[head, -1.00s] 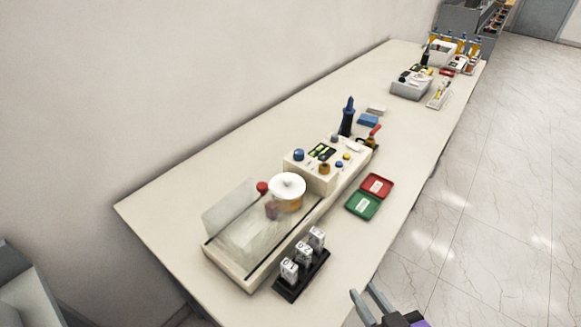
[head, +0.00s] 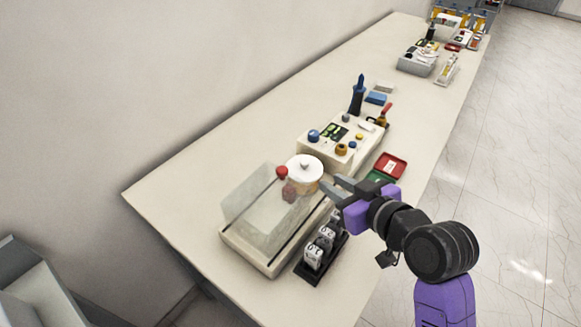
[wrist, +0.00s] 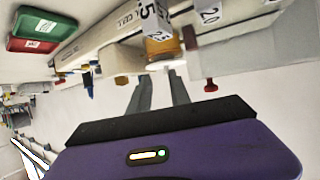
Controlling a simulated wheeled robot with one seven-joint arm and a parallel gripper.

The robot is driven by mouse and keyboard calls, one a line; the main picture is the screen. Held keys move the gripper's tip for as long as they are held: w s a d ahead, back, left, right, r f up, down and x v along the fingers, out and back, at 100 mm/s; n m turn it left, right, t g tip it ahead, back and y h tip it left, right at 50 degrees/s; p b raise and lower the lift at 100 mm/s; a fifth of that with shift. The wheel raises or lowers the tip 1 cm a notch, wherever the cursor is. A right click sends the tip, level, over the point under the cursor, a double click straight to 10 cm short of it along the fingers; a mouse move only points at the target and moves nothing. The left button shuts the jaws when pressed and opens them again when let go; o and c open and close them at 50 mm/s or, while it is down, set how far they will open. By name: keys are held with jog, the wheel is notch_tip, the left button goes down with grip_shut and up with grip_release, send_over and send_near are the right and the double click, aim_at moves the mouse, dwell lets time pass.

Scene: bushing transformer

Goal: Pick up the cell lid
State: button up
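The cell lid (head: 304,165) is a white round disc with a small knob. It sits on top of an amber cell on the tester near the table's near end. In the wrist view, which is upside down, the lid (wrist: 162,66) is a thin pale disc against the amber cell (wrist: 162,48). My gripper (head: 337,186) is to the right of the cell in the head view, apart from the lid. Its two fingers (wrist: 159,77) are spread, with nothing between them, and point toward the cell and lid.
A clear cover (head: 249,212) and a red knob (head: 282,172) stand left of the lid. A black rack of labelled vials (head: 319,248) lies just below my gripper. A control box with knobs (head: 338,142) is behind, and red and green trays (head: 389,166) are to its right.

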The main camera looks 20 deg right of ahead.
aim_at(306, 163)
jog(key=shift+w+a+f+p, duration=0.25)
jog(key=shift+w+a, duration=0.25)
jog(key=shift+w, duration=0.95)
jog(key=shift+w+a+f+p, duration=0.2)
jog(key=shift+w+a+p, duration=0.3)
jog(key=shift+w, duration=0.9)
jog(key=shift+w+a+f+p, duration=0.2)
jog(key=shift+w+a, duration=0.35)
jog(key=shift+w, duration=0.9)
grip_shut()
